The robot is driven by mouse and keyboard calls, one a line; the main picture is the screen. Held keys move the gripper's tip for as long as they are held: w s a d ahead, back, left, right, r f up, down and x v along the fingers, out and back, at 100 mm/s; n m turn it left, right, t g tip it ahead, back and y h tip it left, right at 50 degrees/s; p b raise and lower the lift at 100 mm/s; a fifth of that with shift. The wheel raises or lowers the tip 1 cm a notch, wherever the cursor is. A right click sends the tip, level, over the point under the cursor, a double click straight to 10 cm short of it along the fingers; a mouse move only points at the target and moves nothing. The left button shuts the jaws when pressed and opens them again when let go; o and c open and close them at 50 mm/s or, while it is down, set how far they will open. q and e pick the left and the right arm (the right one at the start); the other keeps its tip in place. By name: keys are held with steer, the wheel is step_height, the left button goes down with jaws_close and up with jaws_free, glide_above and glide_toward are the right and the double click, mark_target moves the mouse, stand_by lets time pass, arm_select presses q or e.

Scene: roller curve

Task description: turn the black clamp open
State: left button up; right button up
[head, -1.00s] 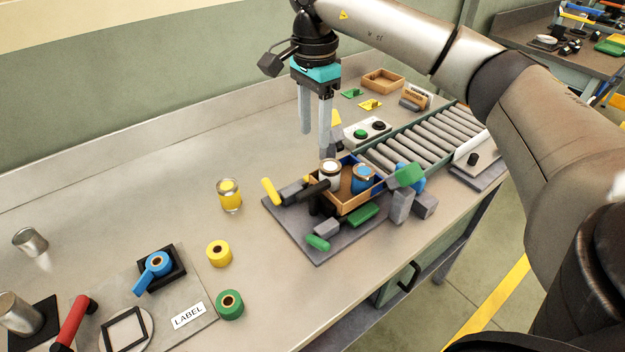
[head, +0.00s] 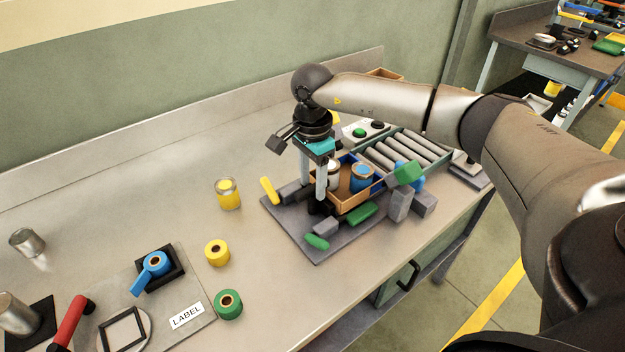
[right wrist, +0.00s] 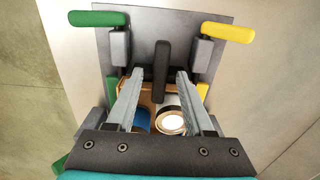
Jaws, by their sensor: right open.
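The black clamp's handle (right wrist: 161,62) shows in the right wrist view as a dark bar pointing toward the crate. Its dark base shows in the head view (head: 317,208), with the upper part mostly hidden by my gripper. My right gripper (head: 313,188) points down over the clamp at the crate's near left side. It is open; in the right wrist view its fingers (right wrist: 160,74) lie on either side of the black handle. Whether they touch it I cannot tell. My left gripper is out of view.
The wooden crate (head: 352,208) holds a white-topped can (head: 334,171) and a blue can (head: 362,178). Yellow (head: 269,190) and green (head: 316,242) clamp handles stand around it on the grey plate (head: 286,222). The roller conveyor (head: 405,152) lies behind right.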

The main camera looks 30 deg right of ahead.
jaws_close()
stand_by(0.3)
stand_by(0.5)
steer(key=m, duration=0.4)
steer(key=shift+m+p, duration=0.35)
steer(key=shift+m, duration=0.05)
steer(key=m, duration=0.4)
steer(key=shift+r+m+p, duration=0.1)
steer(key=shift+m+p, duration=0.2)
steer(key=shift+p, duration=0.1)
steer(key=m+p, duration=0.1)
steer(key=m, duration=0.3)
steer(key=shift+m+p, duration=0.55)
steer(key=shift+m, duration=1.65)
